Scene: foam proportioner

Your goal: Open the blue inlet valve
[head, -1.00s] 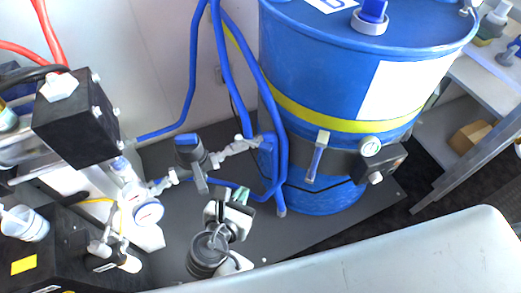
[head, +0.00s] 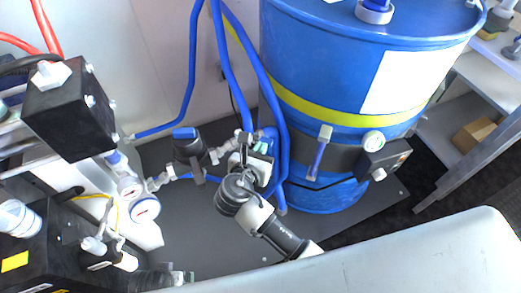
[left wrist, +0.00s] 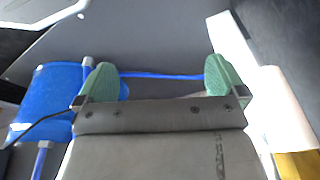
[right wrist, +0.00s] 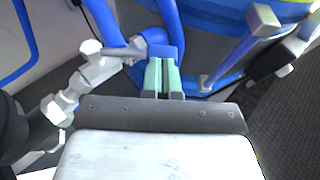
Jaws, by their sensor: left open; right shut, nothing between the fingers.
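The blue inlet valve looks to be the blue handle (right wrist: 163,52) on the grey pipe fitting beside the drum. In the head view it is mostly hidden behind my right gripper (head: 262,148). In the right wrist view my right gripper (right wrist: 161,76) is shut, with its green fingertips together and nothing between them. The fingertips are right at the blue handle; I cannot tell whether they touch it. My left gripper (left wrist: 162,80) is open and empty, pointing over the dark floor plate. Only a bit of it shows at the bottom of the head view (head: 180,276).
A large blue drum (head: 350,75) with a yellow band stands right of the valve. Blue hoses (head: 225,75) hang close to it. A grey pipe (right wrist: 75,85) and a dark blue-topped unit (head: 187,150) lie to the left. A black box (head: 70,112) stands farther left.

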